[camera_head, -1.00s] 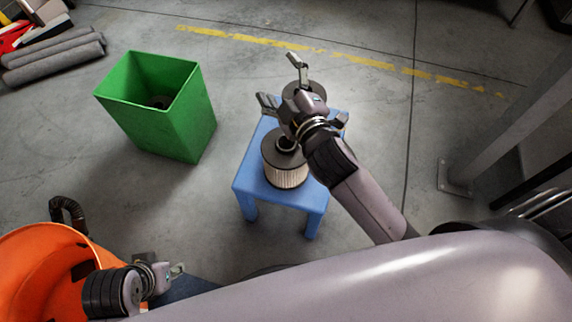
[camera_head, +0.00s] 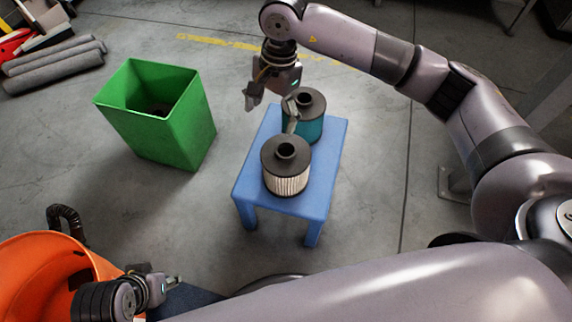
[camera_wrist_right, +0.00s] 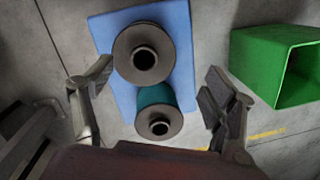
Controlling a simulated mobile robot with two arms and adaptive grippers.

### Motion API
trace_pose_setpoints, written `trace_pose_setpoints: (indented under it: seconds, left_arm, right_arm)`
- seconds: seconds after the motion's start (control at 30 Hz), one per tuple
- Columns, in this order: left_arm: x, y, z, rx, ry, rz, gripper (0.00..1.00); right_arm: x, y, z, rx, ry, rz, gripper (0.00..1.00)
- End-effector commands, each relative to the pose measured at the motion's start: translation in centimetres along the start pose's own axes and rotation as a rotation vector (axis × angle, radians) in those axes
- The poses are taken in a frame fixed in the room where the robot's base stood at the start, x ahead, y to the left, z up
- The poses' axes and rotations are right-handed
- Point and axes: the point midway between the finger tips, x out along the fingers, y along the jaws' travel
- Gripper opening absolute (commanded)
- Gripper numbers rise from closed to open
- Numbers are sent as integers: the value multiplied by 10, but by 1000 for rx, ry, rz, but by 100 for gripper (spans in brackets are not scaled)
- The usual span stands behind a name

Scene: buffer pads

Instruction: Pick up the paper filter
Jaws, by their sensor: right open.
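The paper filter (camera_head: 287,180), with pale pleated sides and a dark top ring, stands upright at the front of the blue stool (camera_head: 325,175). A teal filter (camera_head: 313,127) with a similar dark top stands close behind it. My right gripper (camera_head: 270,106) is open and empty, pointing down at the back left of the stool, beside the teal filter in the picture. In the right wrist view the fingers (camera_wrist_right: 157,80) are wide apart, with the paper filter's top (camera_wrist_right: 124,54) above and the teal filter (camera_wrist_right: 153,96) below. My left gripper (camera_head: 172,280) is at the lower left; its opening is unclear.
A green bin (camera_head: 165,135) with a dark item inside stands left of the stool. An orange container (camera_head: 30,260) is at the lower left, near my left gripper. Grey rolls (camera_head: 55,65) lie at the upper left. Open floor surrounds the stool.

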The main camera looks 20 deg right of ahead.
Motion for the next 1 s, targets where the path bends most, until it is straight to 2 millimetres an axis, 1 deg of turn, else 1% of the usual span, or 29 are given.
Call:
trace_pose_setpoints:
  seconds: [0.03,0.1,0.17,0.27,0.3,0.47,0.6,0.7,0.8,1.0]
  left_arm:
    - [0,0,0,0,0,0,40]
    - [1,0,-1,0,3,0,40]
    - [2,0,-3,0,15,1,40]
    - [5,2,-13,2,61,3,40]
    - [6,2,-19,3,87,4,40]
    - [8,7,-55,8,248,12,40]
    - [4,11,-85,12,385,20,40]
    - [-1,13,-102,14,469,24,40]
    - [-5,14,-114,15,525,27,40]
    - [-10,16,-125,16,584,31,40]
  right_arm:
    - [-6,4,-16,-1,57,25,79]
    - [-10,8,-29,-2,106,51,79]
    - [-7,10,-34,-3,123,62,79]
    - [9,12,-37,-3,126,68,79]
    - [18,13,-38,-2,125,69,79]
    - [52,15,-41,-2,122,67,79]
    - [80,16,-44,-1,121,65,79]
    - [95,17,-46,-3,121,65,79]
    - [104,17,-47,-2,122,63,79]
    - [114,18,-49,-2,121,62,79]
